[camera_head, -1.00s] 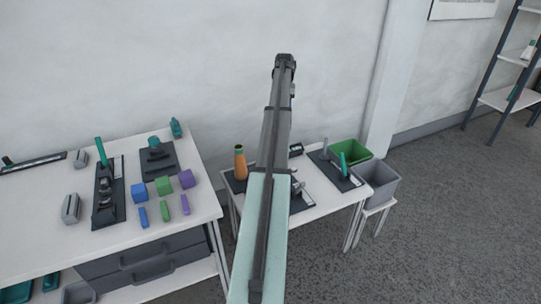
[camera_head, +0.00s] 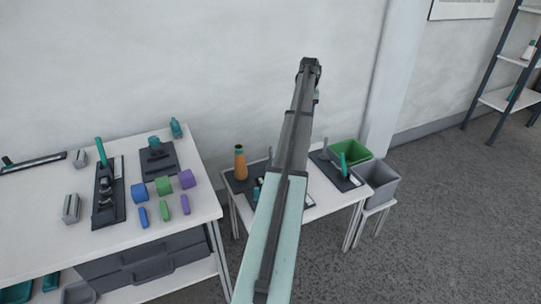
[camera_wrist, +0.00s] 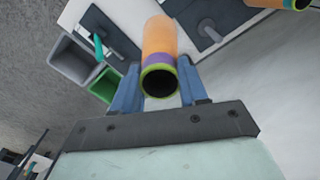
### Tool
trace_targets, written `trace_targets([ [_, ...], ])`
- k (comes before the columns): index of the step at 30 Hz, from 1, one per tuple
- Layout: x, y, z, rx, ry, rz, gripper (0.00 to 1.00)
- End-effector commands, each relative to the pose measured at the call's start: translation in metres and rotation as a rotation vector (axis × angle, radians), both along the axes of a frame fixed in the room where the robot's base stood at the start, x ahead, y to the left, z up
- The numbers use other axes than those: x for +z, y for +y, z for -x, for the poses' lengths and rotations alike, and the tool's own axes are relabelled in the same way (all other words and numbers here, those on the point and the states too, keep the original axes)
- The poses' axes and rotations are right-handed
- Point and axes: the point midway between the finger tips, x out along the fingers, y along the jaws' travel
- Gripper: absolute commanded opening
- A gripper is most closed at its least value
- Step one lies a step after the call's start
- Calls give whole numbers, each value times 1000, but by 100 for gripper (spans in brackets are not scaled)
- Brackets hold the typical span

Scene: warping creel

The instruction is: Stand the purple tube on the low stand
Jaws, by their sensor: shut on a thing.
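My gripper (camera_wrist: 160,92) shows in the wrist view, its two blue fingers shut on the purple tube (camera_wrist: 160,40). The tube has a long orange body, with purple and yellow bands near its dark open end, which faces the camera. It is held clear of the table. Beyond it in the wrist view lies a dark board with a grey peg (camera_wrist: 207,31), possibly the low stand. A second dark board with a teal piece (camera_wrist: 98,42) lies to its left. In the head view my arm hides the gripper, the tube and much of the middle of the small table.
An orange tube with a green band (camera_head: 240,162) stands on a dark board at the small table's left. A green bin (camera_wrist: 105,86) and a grey bin (camera_head: 384,194) stand at its right. Several coloured blocks sit on the larger table (camera_head: 40,190) at left.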

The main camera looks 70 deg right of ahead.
Motion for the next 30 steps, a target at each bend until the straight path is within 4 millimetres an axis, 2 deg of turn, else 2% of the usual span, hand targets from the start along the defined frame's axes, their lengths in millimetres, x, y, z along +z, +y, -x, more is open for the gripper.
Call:
trace_targets([
  [24, 0, 13, 85, -1, 0, 0, 9],
  [30, 0, 15, 101, 0, 0, 0, 9],
])
